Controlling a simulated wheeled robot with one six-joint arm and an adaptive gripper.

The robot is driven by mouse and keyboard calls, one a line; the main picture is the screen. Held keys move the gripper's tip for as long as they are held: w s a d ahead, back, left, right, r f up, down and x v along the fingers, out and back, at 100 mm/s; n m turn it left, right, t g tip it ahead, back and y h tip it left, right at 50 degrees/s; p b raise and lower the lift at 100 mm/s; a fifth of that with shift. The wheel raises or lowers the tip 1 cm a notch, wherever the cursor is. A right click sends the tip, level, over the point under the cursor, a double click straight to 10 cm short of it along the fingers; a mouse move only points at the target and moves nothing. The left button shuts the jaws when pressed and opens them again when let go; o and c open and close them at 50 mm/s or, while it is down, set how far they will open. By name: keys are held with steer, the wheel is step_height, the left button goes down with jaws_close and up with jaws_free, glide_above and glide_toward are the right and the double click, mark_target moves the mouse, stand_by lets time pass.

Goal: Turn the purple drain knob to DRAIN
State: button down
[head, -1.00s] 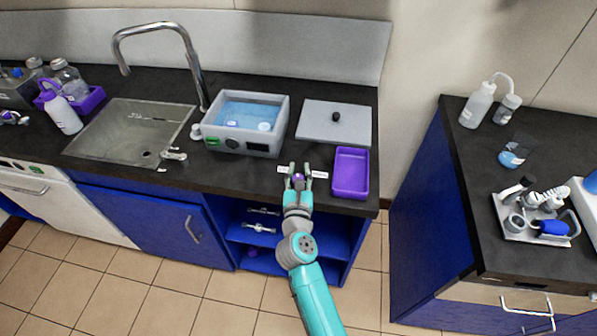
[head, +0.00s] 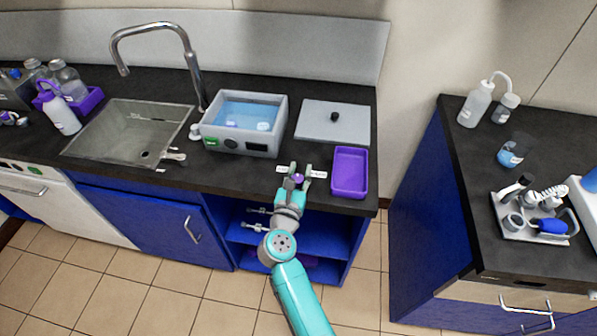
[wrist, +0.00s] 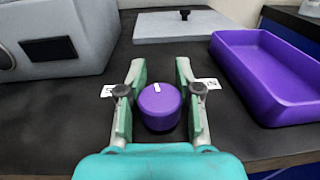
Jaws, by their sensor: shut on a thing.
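The purple drain knob (wrist: 160,108) is a short round knob with a white mark on its top. In the wrist view the mark lies near the far edge, slightly left of centre. My gripper (wrist: 158,95) has one finger on each side of the knob and is shut on it. The knob also shows between the fingertips in the head view (head: 298,178). A white label (wrist: 108,90) lies left of the fingers and another white label (wrist: 207,84) lies right. I cannot read their text.
A grey water bath (head: 243,143) stands behind and left of the knob. A grey lid (head: 333,122) with a black knob lies behind. A purple tray (head: 349,172) sits close on the right. The sink (head: 128,130) is farther left. The counter's front edge is near.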

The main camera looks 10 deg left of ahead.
steer(key=shift+s+d+f+m+g+h, duration=0.1)
steer(key=shift+m+g+h, duration=0.15)
steer(key=shift+m+h, duration=0.7)
steer(key=shift+d+m+g+h, duration=0.1)
steer(key=shift+m+g+h, duration=0.3)
steer(key=shift+h, duration=0.95)
steer(key=shift+m+h, duration=0.3)
steer(key=shift+m, duration=0.05)
steer(key=c, duration=1.1)
jaws_free()
steer(key=v, duration=1.2)
steer(key=shift+o, duration=0.3)
